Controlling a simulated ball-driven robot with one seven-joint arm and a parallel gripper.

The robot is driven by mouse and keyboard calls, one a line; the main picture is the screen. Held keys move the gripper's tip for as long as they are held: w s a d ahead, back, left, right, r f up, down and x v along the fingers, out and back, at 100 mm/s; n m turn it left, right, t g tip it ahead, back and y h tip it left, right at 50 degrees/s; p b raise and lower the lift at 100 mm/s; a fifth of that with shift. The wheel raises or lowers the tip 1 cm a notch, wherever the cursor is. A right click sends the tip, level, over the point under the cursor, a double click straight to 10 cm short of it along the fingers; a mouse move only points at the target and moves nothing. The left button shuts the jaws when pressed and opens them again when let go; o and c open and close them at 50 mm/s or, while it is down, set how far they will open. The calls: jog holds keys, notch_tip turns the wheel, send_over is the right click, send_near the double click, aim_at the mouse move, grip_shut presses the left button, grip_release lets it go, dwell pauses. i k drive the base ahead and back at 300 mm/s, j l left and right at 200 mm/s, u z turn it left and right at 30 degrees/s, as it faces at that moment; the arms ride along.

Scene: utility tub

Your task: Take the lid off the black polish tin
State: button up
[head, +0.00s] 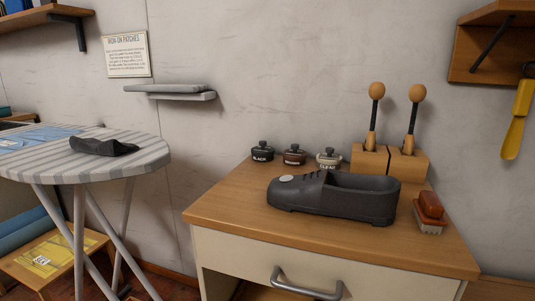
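The black polish tin (262,153) stands at the back left of the wooden cabinet top. It is a small dark round tin labelled "BLACK". Its dark lid with a small knob (263,145) sits on top of it. To its right stand a brown tin (294,156), its label too small to read surely, and a tin labelled "CLEAR" (329,158). Both have knobbed lids on. My gripper is not in view.
A dark shoe (335,195) lies in front of the tins. Two wooden-handled tools stand in a wooden block (389,161). A brush (430,213) lies at right. The cabinet top's (232,203) front left is clear. An ironing board (135,160) stands left.

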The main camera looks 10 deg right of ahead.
aim_at(262, 149)
jog(key=i+j, duration=0.2)
jog(key=j, duration=0.15)
jog(key=i+j, duration=0.2)
jog(key=j, duration=0.15)
jog(key=i+j, duration=0.2)
jog(key=j, duration=0.15)
jog(key=u, duration=0.05)
